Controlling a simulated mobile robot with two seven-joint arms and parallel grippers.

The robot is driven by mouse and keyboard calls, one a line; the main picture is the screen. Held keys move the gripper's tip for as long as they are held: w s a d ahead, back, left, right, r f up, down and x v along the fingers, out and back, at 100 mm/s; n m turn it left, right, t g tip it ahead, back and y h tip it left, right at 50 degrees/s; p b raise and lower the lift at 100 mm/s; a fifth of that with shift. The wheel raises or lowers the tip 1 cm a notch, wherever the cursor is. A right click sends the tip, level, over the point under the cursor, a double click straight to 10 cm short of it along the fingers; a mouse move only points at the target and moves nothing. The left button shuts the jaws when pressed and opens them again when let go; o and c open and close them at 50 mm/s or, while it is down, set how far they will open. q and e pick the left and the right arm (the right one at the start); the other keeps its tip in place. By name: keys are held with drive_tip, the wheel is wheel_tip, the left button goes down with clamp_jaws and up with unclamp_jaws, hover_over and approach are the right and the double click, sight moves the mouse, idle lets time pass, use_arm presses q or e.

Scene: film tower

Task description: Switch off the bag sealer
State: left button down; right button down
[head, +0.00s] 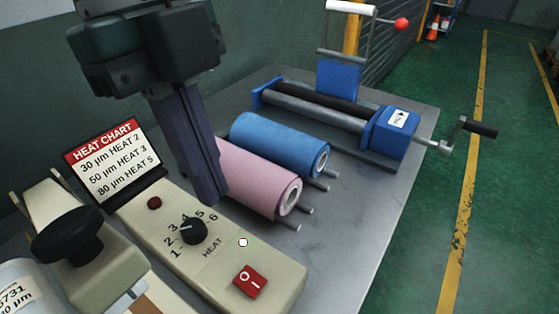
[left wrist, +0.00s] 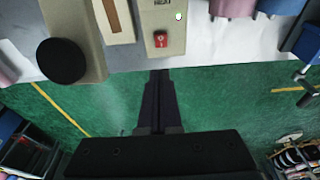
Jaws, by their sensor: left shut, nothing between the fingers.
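The bag sealer (head: 222,262) is a long beige unit on the table. Its red rocker switch (head: 250,281), marked with white signs, is at the near right end; I cannot tell which side is pressed. The switch also shows in the left wrist view (left wrist: 160,39). A black heat dial (head: 193,231), a dark red round lamp (head: 154,203) and a small white dot (head: 242,242) are on the same face. My left gripper (head: 210,198) is shut and empty, seen in front of the sealer's far edge, apart from the switch. My right gripper is not in view.
A heat chart (head: 112,160) stands behind the sealer. Pink (head: 258,178) and blue (head: 280,143) film rolls lie beyond it. A blue roller device with a crank (head: 395,132) sits at the back. The sealer's black knob (head: 68,236) is at left. Green floor is clear at right.

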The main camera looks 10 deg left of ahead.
use_arm(q)
drive_tip(key=shift+f, duration=0.1)
approach(244, 281)
drive_tip(key=x, duration=0.5)
drive_tip(key=shift+d+f+b, duration=0.15)
drive_tip(key=shift+d+b, duration=0.25)
drive_tip(key=shift+a+f, duration=0.15)
drive_tip(key=shift+f, duration=0.5)
drive_tip(key=shift+a+f+h+b, duration=0.15)
drive_tip(key=shift+f+h+b, duration=0.25)
drive_tip(key=shift+f+b, duration=0.3)
drive_tip(key=shift+r, duration=0.4)
drive_tip(key=shift+p, duration=0.3)
